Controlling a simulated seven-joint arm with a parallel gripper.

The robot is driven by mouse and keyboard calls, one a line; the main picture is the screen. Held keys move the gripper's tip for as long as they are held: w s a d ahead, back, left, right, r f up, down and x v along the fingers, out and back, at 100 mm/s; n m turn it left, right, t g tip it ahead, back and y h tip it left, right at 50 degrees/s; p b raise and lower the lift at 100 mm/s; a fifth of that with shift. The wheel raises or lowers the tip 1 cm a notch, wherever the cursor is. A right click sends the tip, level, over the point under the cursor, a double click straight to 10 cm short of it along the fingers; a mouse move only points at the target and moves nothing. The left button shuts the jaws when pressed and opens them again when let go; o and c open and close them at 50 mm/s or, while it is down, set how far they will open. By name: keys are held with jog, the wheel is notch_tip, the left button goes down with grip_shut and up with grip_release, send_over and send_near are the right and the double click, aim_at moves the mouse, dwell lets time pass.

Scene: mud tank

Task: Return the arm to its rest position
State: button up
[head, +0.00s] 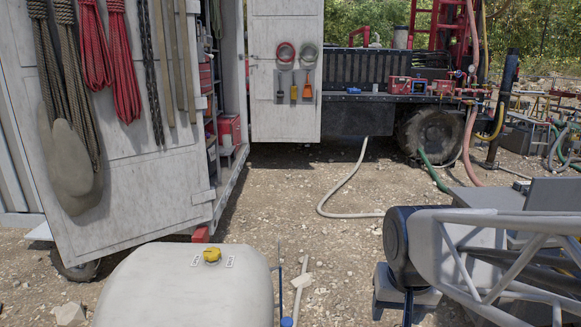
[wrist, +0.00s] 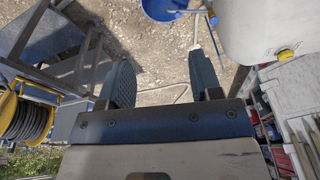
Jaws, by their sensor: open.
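My gripper (wrist: 164,82) shows in the wrist view with its two dark ribbed fingers spread wide apart. It is open, and nothing is between the fingers; stony ground and part of a pale hose show through the gap. The gripper hangs above the ground, with the pale mud tank (wrist: 262,28) to its right and a blue bucket (wrist: 165,8) beyond the fingertips. In the head view, a pale lattice link with a dark round housing at lower right appears to be my arm. I cannot make out the fingers there.
The tank (head: 180,292) with its yellow cap (head: 211,255) fills the bottom centre-left of the head view. An open door hung with ropes (head: 95,60) stands at left. A truck (head: 360,115) is behind. A hose reel (wrist: 28,118) and metal stands (wrist: 75,50) are left in the wrist view.

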jog(key=s+r+n, duration=0.1)
jog(key=s, duration=0.6)
jog(key=shift+s+n, duration=0.3)
jog(key=shift+s, duration=0.05)
